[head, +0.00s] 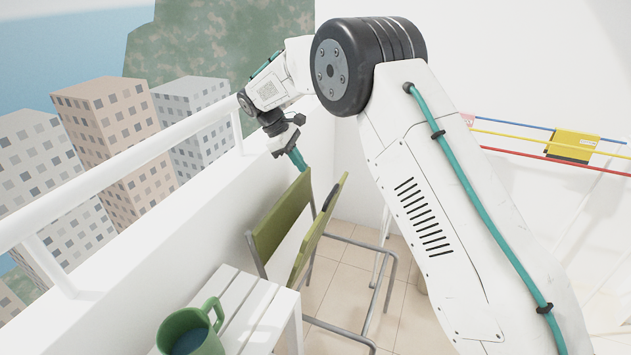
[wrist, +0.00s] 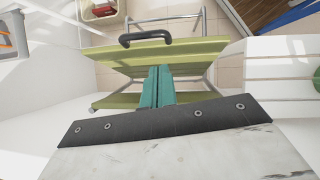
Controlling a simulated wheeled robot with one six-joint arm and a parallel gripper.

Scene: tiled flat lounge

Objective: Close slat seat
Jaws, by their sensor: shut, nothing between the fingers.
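The folding chair has a green seat panel (head: 318,232) tilted steeply up close to its green backrest (head: 280,222), on a grey tube frame. A narrow gap shows between the two panels. In the wrist view the seat panel (wrist: 200,52) carries a dark curved handle (wrist: 145,39), and the backrest (wrist: 105,101) lies nearer the camera. My gripper (head: 303,169) is at the top edge of the backrest. In the wrist view its teal fingers (wrist: 159,72) are together and empty, over the gap between the panels. Whether they touch a panel cannot be told.
A white slatted table (head: 240,305) with a green mug (head: 192,331) stands in front of the chair. A white parapet with a railing (head: 120,165) runs along the left. A drying rack with coloured rails (head: 540,160) is at the right.

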